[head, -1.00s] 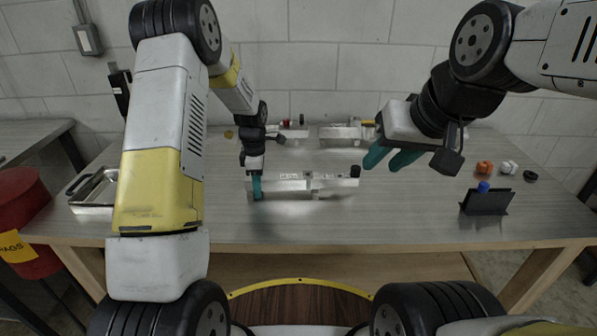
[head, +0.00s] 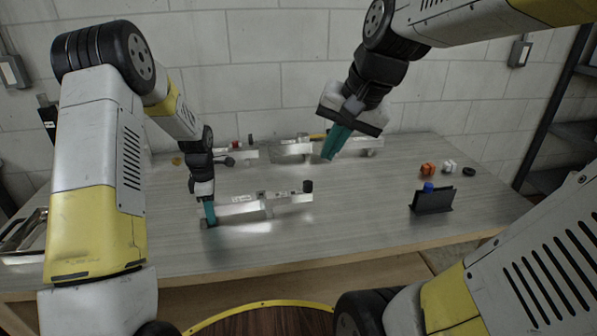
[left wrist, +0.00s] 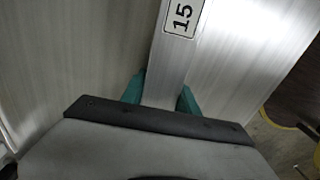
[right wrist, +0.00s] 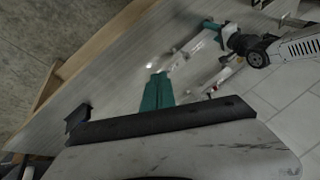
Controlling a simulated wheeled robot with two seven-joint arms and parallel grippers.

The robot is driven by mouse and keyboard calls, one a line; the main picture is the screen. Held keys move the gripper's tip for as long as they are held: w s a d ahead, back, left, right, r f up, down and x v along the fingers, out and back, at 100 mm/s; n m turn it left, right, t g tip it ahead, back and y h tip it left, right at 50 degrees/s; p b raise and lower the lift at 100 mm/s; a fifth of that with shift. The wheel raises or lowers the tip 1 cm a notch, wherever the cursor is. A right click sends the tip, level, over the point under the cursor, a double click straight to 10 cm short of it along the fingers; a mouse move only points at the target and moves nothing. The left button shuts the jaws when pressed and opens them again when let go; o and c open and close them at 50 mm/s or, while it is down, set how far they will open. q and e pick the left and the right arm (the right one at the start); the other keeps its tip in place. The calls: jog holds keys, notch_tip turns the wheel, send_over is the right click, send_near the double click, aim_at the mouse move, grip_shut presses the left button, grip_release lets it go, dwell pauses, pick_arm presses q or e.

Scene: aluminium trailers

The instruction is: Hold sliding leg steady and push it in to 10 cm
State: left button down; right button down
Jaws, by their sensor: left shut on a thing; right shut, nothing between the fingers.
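The aluminium sliding-leg assembly (head: 245,206) lies on the table in the head view, with a dark knob (head: 308,186) at its right end. My left gripper (head: 209,213) is shut around the left part of this bar. In the left wrist view its teal fingers stand on both sides of the aluminium bar (left wrist: 172,60), which bears a label reading 15. My right gripper (head: 332,150) is shut and empty, raised above the table to the right of and behind the knob end. The right wrist view shows its teal fingers (right wrist: 157,92) together.
More aluminium parts (head: 291,149) lie along the back of the table near the wall. An orange piece (head: 428,169), a white piece (head: 449,166) and a black ring (head: 469,170) lie at the right. A dark stand (head: 432,201) with a blue piece is nearer. The table front is clear.

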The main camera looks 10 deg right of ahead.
jog(key=w+d+f+m+g+y, duration=0.1)
jog(key=w+d+f+m, duration=0.35)
jog(key=w, duration=0.25)
jog(key=w+d+f+m+g, duration=0.2)
jog(key=w+d+f+m, duration=0.3)
jog(key=w, duration=0.3)
jog(key=w+d+f+m+g+y, duration=0.1)
jog(key=w+d+f+m, duration=0.25)
jog(key=w+m, duration=0.35)
jog(key=w+a+f, duration=0.1)
jog(key=a+f, duration=0.7)
jog(key=f, duration=0.2)
jog(key=shift+w, duration=0.3)
jog(key=shift+a, duration=0.1)
send_near(286, 196)
jog(key=x, duration=0.5)
jog(key=shift+w+a, duration=0.3)
jog(key=shift+a, duration=0.15)
pick_arm(q)
jog(key=shift+d, duration=0.15)
pick_arm(e)
jog(key=shift+a, duration=0.5)
